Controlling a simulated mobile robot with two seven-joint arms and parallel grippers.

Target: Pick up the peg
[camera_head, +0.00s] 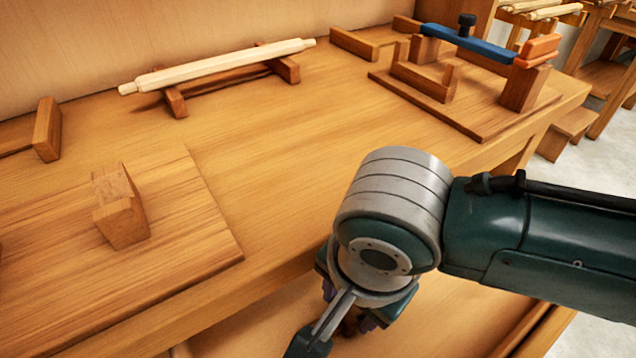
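A long pale wooden rod (220,67) with narrowed ends lies across two wooden cradle blocks on the bench at the upper left. I cannot tell whether this rod is the peg. My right arm comes in from the right, and its gripper (350,322) points down past the bench's front edge, over a lower wooden surface. The wrist hides most of this gripper. A small dark brown patch shows between its parts, too hidden to name. I cannot see whether its fingers are open or shut. My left gripper is not in view.
A board (180,215) with an upright block (122,215) lies at the left. A wooden fixture (480,125) holding a blue-handled tool (468,42) stands at the back right. The bench middle is clear. Shelves with wooden pieces (545,12) stand beyond it.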

